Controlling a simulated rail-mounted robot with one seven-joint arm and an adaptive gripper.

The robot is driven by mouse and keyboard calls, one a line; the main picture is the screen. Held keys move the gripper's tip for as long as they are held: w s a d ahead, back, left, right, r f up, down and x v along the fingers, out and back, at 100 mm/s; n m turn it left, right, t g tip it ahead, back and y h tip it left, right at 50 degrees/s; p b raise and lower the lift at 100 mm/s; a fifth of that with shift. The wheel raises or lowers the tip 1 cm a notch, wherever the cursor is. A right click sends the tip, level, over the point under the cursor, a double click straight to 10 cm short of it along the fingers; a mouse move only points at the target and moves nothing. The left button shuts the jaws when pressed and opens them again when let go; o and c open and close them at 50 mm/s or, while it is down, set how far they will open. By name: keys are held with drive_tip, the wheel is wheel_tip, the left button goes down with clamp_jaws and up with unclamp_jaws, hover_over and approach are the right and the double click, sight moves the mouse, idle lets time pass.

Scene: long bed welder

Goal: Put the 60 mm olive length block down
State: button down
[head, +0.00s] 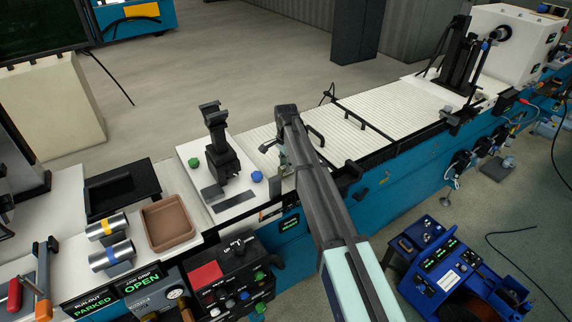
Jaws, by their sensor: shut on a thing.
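My arm reaches up from the bottom centre and bends down at its far end over the near end of the long bed. My gripper (284,158) shows only in part at the left edge of my arm, low over the bed beside the white plate. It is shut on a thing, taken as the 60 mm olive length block. The block is too small and too hidden to make out clearly. I cannot tell whether it touches the surface below.
A black upright fixture (219,150) stands on a white plate (190,150) with green and blue knobs. A brown tray (168,226), banded cylinders (112,256) and a black tray (122,186) lie left. Black rails (365,122) cross the ribbed bed (395,105), largely clear beyond.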

drive_tip(key=shift+f, duration=0.15)
drive_tip(key=c, duration=0.8)
unclamp_jaws()
drive_tip(key=shift+c, duration=0.2)
wheel_tip(320, 180, up, 12)
drive_tip(key=b, duration=0.3)
drive_tip(key=shift+r, duration=0.2)
